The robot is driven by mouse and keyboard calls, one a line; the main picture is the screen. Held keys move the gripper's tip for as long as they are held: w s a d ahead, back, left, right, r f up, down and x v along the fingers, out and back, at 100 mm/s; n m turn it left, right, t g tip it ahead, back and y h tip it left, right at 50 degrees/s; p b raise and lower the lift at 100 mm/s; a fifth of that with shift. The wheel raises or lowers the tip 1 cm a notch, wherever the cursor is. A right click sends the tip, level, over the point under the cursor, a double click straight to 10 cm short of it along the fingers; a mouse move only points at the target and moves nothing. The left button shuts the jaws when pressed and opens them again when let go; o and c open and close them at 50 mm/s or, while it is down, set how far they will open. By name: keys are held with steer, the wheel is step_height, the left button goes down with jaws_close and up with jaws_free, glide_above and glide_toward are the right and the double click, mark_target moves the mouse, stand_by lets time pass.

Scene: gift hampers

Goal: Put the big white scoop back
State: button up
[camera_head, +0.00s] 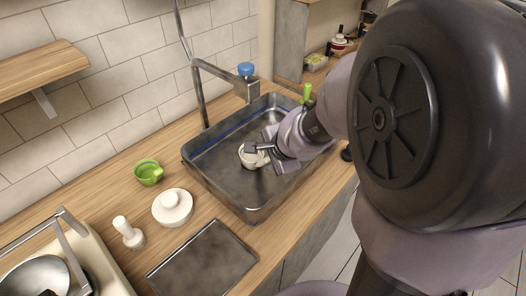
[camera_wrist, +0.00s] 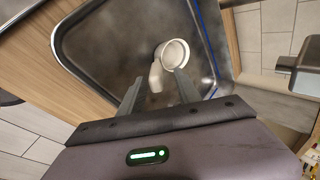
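My gripper (camera_wrist: 160,80) is open, with a finger on each side of the handle and gaps visible. In the head view my gripper (camera_head: 262,148) reaches down into the sink from the right, right at the scoop. The arm hides part of the sink.
A green cup-like scoop (camera_head: 148,173), a white lidded dish (camera_head: 172,206) and a white knobbed tool (camera_head: 128,233) stand on the wooden counter left of the sink. A dark flat board (camera_head: 203,262) lies in front. A faucet (camera_head: 247,88) rises behind the sink.

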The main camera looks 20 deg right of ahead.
steer(key=p+v, duration=0.5)
steer(key=v, duration=0.4)
steer(key=s+a+r+n+y, duration=0.1)
steer(key=s+a+r+n, duration=0.15)
steer(key=a+n, duration=0.2)
steer(key=s+a+r+n+y, duration=0.1)
steer(key=s+a+r+n, duration=0.1)
steer(key=a+r+n, duration=0.3)
steer(key=s+a+r+n+g, duration=0.1)
steer(key=s+a+n, duration=0.3)
steer(key=s, duration=0.5)
step_height(320, 180, down, 6)
steer(key=b, duration=0.7)
steer(key=shift+s, duration=0.4)
steer(key=shift+o, duration=0.4)
steer(key=shift+a+f, duration=0.1)
steer(key=shift+f, duration=0.05)
